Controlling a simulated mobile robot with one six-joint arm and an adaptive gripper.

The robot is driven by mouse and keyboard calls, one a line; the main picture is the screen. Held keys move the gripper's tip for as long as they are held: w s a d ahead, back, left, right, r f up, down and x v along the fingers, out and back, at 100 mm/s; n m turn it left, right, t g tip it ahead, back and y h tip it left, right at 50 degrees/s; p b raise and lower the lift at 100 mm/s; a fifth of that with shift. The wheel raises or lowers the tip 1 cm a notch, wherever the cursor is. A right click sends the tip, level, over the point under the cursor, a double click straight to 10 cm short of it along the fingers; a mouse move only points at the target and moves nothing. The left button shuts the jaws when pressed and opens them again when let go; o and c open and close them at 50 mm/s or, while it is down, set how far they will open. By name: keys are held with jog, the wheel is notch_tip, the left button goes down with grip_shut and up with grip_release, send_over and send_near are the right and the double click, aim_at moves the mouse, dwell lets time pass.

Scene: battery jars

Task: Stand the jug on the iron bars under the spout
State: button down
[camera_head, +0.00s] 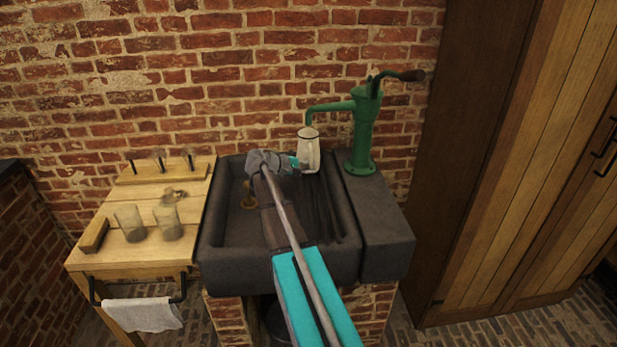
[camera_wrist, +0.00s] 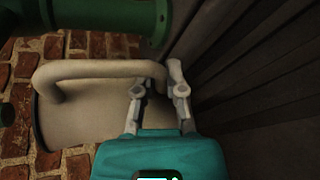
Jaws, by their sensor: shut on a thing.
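The cream-white jug (camera_head: 307,152) with a dark rim is upright at the back of the sink, just below the mouth of the green spout (camera_head: 325,107). My gripper (camera_wrist: 157,78) is shut on the jug's handle (camera_wrist: 95,68); the jug's body (camera_wrist: 85,118) also shows in the wrist view. In the head view my gripper (camera_head: 291,163) reaches the jug from the left. The dark iron bars (camera_head: 324,208) run along the right part of the sink. I cannot tell whether the jug's base touches them.
The green pump (camera_head: 362,130) stands on the ledge right of the sink (camera_head: 228,256). A brass fitting (camera_head: 248,196) is in the basin's left part. A wooden table (camera_head: 140,262) at left holds glass jars (camera_head: 130,223). A brick wall (camera_head: 240,60) closes the back.

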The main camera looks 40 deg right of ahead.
jog(key=shift+f+b, duration=1.25)
jog(key=shift+f, duration=0.3)
jog(key=shift+f, duration=0.15)
jog(key=c, duration=0.7)
grip_release()
jog(key=shift+r, duration=0.2)
jog(key=shift+w+a+r+p, duration=0.2)
jog(key=shift+a+p, duration=0.1)
jog(key=shift+a, duration=0.15)
jog(key=shift+p+v, duration=1.65)
jog(key=shift+v, duration=3.9)
